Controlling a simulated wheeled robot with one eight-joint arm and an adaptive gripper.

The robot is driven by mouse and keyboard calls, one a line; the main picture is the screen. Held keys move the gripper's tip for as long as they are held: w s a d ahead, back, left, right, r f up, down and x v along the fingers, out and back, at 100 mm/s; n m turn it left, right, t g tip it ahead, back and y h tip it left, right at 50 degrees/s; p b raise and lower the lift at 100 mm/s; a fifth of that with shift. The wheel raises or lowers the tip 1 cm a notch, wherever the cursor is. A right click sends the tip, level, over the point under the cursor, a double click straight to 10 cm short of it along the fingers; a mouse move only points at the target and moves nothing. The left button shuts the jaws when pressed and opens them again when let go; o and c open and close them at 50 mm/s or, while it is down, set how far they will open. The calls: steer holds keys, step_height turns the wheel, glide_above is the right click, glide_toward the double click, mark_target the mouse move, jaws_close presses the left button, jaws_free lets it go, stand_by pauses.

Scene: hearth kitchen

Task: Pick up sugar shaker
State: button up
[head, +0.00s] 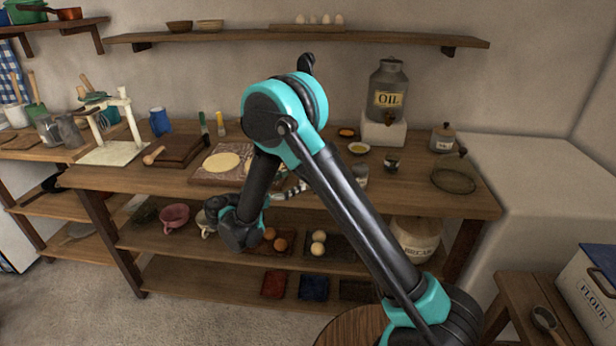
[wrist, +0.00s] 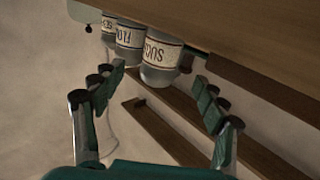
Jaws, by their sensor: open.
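In the wrist view, a clear jar with a cream label starting "SUG" (wrist: 161,52), which looks like the sugar shaker, sits at the edge of a wooden board. My gripper (wrist: 160,78) is open and empty. Its two jointed green fingers stand wide apart on either side of the sugar jar, short of it and not touching. In the head view my arm hides much of the worktop, and I cannot pick out the sugar label there.
The worktop (head: 440,200) holds an oil dispenser (head: 388,88), a dough board (head: 205,178) and a wire sieve (head: 454,180). A wall shelf (head: 240,37) runs above.

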steer(key=x, duration=0.7)
steer(key=shift+w+r, duration=0.1)
steer(key=shift+r, duration=0.05)
steer(key=c, duration=1.4)
